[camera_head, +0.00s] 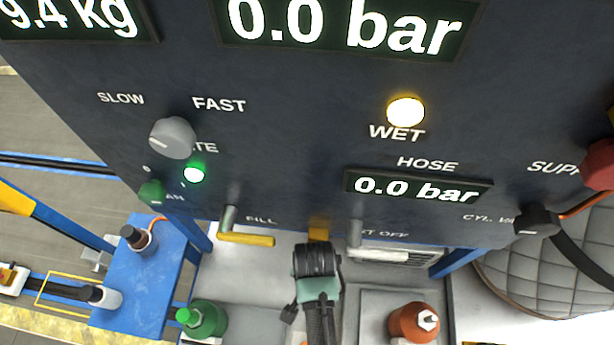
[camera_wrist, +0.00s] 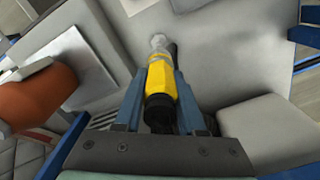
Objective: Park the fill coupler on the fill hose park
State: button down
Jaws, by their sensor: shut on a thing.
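The fill coupler (camera_wrist: 160,88) is a yellow cylinder with a silver tip and a black rear end. My gripper (camera_wrist: 162,72) is shut on it, with one blue finger on each side. In the head view my gripper (camera_head: 318,243) is below the panel, between the FILL handle and a grey handle. A small yellow patch, seemingly the coupler (camera_head: 319,230), shows just beyond it. The fingers are mostly hidden there by my wrist. I cannot make out the fill hose park for certain in either view.
The dark panel (camera_head: 290,130) stands close ahead, with a yellow FILL handle (camera_head: 246,238). A green cylinder (camera_head: 205,318) stands left and an orange cylinder (camera_head: 414,322) right; the orange one also shows in the wrist view (camera_wrist: 35,98). A blue stand (camera_head: 150,275) is further left.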

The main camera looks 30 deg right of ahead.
jog(key=shift+s+r, duration=0.1)
jog(key=shift+s, duration=0.2)
jog(key=shift+w+a+p, duration=0.1)
jog(key=shift+p, duration=0.25)
jog(key=shift+f+b, duration=2.15)
jog(key=shift+f, duration=0.85)
jog(key=shift+p, duration=0.7)
jog(key=shift+f+b, duration=2.05)
jog(key=shift+f, duration=0.65)
jog(key=shift+c, duration=2.1)
grip_release()
notch_tip(320, 180, up, 13)
jog(key=shift+r+b, duration=0.1)
jog(key=shift+b, duration=0.3)
